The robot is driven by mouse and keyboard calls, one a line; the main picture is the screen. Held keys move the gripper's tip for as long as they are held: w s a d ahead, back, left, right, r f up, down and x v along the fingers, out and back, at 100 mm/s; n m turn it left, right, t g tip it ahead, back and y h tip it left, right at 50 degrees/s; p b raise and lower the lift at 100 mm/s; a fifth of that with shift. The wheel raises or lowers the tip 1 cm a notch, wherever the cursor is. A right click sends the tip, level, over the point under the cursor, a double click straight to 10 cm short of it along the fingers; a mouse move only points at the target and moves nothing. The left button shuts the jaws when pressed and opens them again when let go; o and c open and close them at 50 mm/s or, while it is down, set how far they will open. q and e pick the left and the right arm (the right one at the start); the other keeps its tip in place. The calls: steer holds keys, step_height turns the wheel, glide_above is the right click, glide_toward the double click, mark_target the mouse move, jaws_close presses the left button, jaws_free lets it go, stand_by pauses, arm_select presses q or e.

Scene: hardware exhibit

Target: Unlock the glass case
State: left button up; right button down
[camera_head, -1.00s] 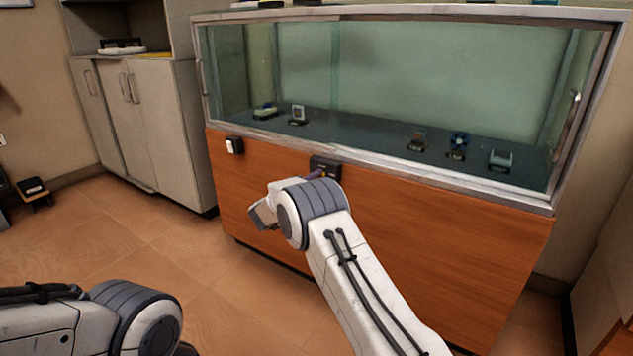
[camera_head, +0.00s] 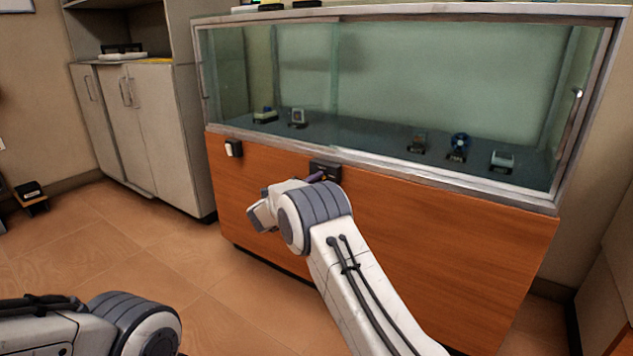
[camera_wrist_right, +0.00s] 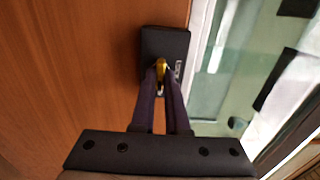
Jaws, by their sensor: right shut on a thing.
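The glass case (camera_head: 440,190) stands ahead, with glass panes above a wood-panelled base. A small black lock box (camera_head: 328,168) is on the base just under the glass; it also shows in the right wrist view (camera_wrist_right: 165,42). My right gripper (camera_head: 317,178) reaches to it. In the right wrist view its two dark fingers (camera_wrist_right: 161,80) are shut on a small yellow key (camera_wrist_right: 161,67) at the face of the box. The fingers hide much of the key, so I cannot tell how deep it sits. My left gripper is out of view; only its arm shows at the lower left.
Several small exhibits, including a blue fan-like one (camera_head: 459,143), stand behind the glass. A grey cabinet (camera_head: 150,130) is at the left. The tiled floor between is clear.

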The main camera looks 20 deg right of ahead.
steer(key=shift+f, duration=0.1)
steer(key=c, duration=0.9)
jaws_free()
steer(key=shift+p+v, duration=2)
steer(key=shift+v, duration=3.25)
